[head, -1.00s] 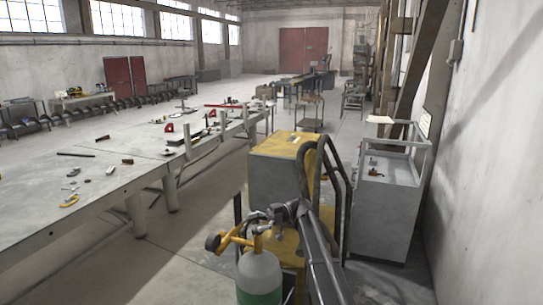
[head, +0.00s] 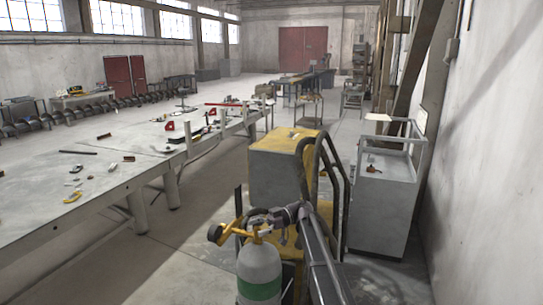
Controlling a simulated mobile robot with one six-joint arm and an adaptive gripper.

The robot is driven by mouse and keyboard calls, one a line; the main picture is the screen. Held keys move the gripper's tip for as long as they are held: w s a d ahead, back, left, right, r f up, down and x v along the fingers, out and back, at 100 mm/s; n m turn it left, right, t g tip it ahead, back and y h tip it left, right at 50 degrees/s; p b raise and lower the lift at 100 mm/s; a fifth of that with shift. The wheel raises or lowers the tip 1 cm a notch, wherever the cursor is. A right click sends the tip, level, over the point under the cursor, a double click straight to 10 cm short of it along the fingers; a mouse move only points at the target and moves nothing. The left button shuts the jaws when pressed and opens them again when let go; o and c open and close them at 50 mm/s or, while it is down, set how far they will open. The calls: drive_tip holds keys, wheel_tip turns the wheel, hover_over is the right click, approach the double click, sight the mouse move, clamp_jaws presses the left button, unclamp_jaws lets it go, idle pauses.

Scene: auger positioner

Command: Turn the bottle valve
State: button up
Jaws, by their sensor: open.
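The bottle (head: 259,265) is a grey gas cylinder with a green band, upright at the bottom middle of the head view. Its yellow valve fitting (head: 237,232) sits on top, with a dark round part at its left end. My arm reaches up from the bottom edge and bends left to the bottle top. My gripper (head: 257,217) is open, right at the upper part of the valve fitting. I cannot tell whether its fingers touch the valve or lie around it. The gripper hides part of the valve top.
A yellow-topped grey cabinet (head: 276,175) with a dark tubular cart frame (head: 340,175) stands just behind the bottle. A long table (head: 60,215) with scattered tools runs along the left. A grey stand (head: 383,205) is at the right by the wall.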

drive_tip(key=s+d+f+m+t+h+b, duration=0.3)
drive_tip(key=s+d+f+m, duration=0.1)
drive_tip(key=s+f+m, duration=0.3)
drive_tip(key=s+d+f+m+t+h+b, duration=0.2)
drive_tip(key=s+d+f+m+h, duration=0.25)
drive_tip(key=f, duration=0.55)
drive_tip(key=s+d+f+m+t+h+b, duration=0.1)
drive_tip(key=s+d+f+m+h+b, duration=0.1)
drive_tip(key=s+d+f+m+h, duration=0.2)
drive_tip(key=s+d+f+m+t+h+b, duration=0.2)
drive_tip(key=s+d+f+m+h, duration=0.1)
drive_tip(key=s+d+f+m, duration=0.2)
drive_tip(key=s+d+m, duration=0.2)
drive_tip(key=s+d, duration=0.2)
drive_tip(key=d, duration=0.1)
drive_tip(key=shift+s+f+h, duration=0.15)
drive_tip(key=shift+f+h, duration=0.15)
drive_tip(key=shift+h, duration=0.05)
drive_tip(key=shift+a, duration=0.15)
idle(0.8)
